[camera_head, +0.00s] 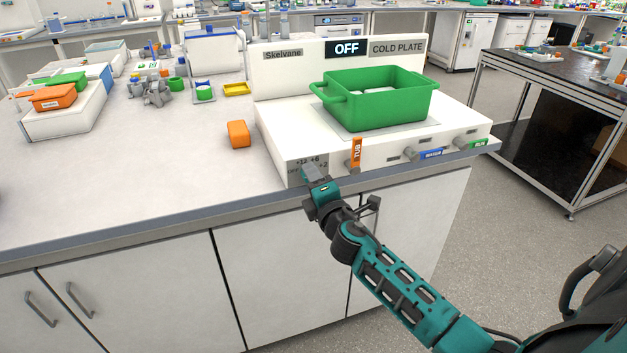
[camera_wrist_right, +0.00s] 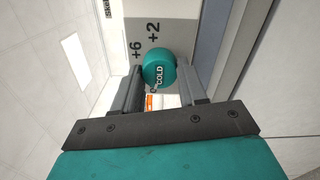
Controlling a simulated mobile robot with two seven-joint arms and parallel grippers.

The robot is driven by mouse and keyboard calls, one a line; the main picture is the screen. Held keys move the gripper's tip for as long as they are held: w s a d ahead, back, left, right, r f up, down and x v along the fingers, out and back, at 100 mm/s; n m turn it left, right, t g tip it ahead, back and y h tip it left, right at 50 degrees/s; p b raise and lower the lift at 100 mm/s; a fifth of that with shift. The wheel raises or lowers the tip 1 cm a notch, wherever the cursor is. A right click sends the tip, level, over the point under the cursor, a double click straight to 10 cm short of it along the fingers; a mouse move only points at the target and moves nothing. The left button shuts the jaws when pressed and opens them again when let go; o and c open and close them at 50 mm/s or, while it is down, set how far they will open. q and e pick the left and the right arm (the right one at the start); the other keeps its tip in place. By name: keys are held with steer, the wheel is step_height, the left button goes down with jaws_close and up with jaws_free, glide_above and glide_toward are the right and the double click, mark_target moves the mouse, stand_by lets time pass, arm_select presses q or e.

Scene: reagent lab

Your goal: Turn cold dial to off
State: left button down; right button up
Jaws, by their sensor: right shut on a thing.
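The cold plate unit (camera_head: 275,140) is a white box at the bench's front edge with a raised back panel. Its display (camera_head: 347,48) reads OFF. The teal cold dial (camera_wrist_right: 158,70), lettered COLD, shows in the right wrist view, with +6 and +2 marks on the grey scale behind it. My right gripper (camera_head: 311,176) is at the left end of the unit's front face, its two fingers (camera_wrist_right: 158,88) shut on either side of the dial. In the head view the gripper hides the dial. My left gripper is not in view.
A green tub (camera_head: 375,108) stands on the plate. Other knobs with orange (camera_head: 356,152), blue (camera_head: 431,154) and green (camera_head: 478,143) tags line the front face. An orange block (camera_head: 238,134) lies left of the unit. The bench front left is clear.

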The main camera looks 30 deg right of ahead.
steer(key=o, duration=1.1)
steer(key=shift+c, duration=0.2)
steer(key=shift+s, duration=0.15)
steer(key=b+v, duration=0.1)
steer(key=v, duration=1.1)
steer(key=shift+s+a, duration=0.15)
steer(key=shift+s, duration=0.15)
